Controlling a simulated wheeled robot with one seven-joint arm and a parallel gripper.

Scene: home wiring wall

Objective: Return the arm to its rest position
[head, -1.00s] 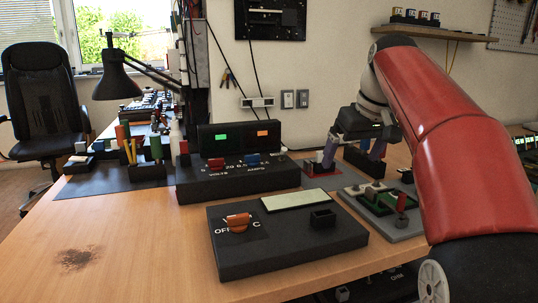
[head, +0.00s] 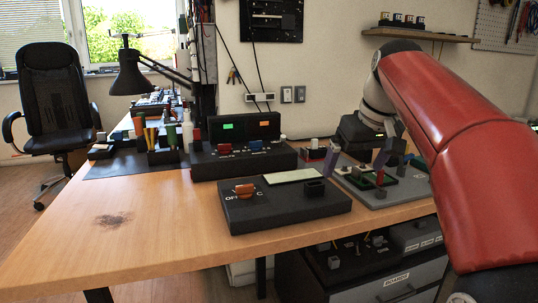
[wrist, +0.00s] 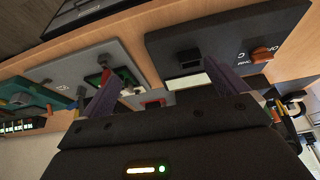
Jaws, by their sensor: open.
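My gripper (head: 357,166) is at the right of the workbench in the head view, with its two purple-grey fingers apart and pointing down. It hangs over or near the grey board (head: 385,194) with a green part; I cannot tell its exact height. The wrist view shows the gripper (wrist: 180,98) with wide-spread fingers and nothing between them. My red arm reaches in from the right and covers part of the bench's right side.
A black panel with an orange knob (head: 244,189) lies at the bench front. A meter box (head: 240,160) stands behind it. A black lamp (head: 130,78) and several small holders are at left. A shelf (head: 420,35) is above. The bench's front left is clear.

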